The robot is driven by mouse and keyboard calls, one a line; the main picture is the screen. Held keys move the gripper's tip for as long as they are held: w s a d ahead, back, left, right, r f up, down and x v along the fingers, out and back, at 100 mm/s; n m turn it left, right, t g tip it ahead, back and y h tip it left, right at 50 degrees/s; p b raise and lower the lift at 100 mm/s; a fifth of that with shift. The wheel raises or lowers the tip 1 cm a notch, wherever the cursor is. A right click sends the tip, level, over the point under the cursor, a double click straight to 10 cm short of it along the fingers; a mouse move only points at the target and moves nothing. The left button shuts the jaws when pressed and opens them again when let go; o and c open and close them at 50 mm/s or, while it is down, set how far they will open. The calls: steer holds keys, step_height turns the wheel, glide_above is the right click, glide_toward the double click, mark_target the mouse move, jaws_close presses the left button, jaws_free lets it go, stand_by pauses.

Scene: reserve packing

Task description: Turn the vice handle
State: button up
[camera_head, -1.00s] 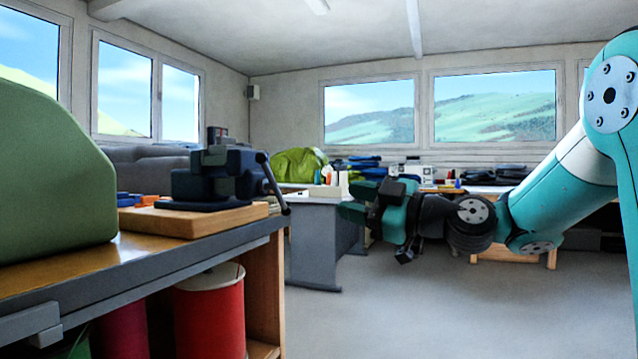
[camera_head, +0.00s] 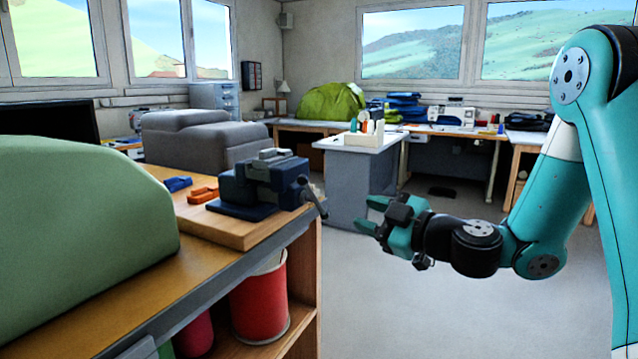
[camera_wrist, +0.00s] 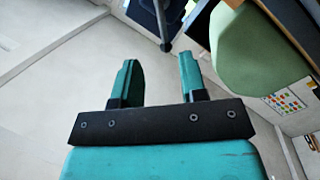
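A dark blue vice (camera_head: 262,184) stands on a wooden board (camera_head: 235,232) at the far end of the workbench. Its handle (camera_head: 315,202) is a thin dark bar at the vice's right side, slanting down to the right past the bench edge. In the wrist view the handle (camera_wrist: 163,28) shows at the top, ahead of the fingers. My gripper (camera_head: 364,215) is to the right of the handle, apart from it, in the air beyond the bench. In the wrist view my gripper (camera_wrist: 160,80) has its two teal fingers spread, with nothing between them.
A green rounded object (camera_head: 75,195) sits on the near left of the workbench (camera_head: 190,272). Orange and blue clamps (camera_head: 203,194) lie by the vice. Red spools (camera_head: 262,300) stand on the shelf below. A grey table (camera_head: 360,175) stands behind. The floor at right is clear.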

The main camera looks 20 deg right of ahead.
mark_target(315, 197)
steer(key=p+x, duration=1)
steer(key=x, duration=0.1)
steer(key=shift+w+a+r, duration=0.15)
steer(key=shift+w+a, duration=0.3)
steer(key=shift+w, duration=0.3)
jaws_close()
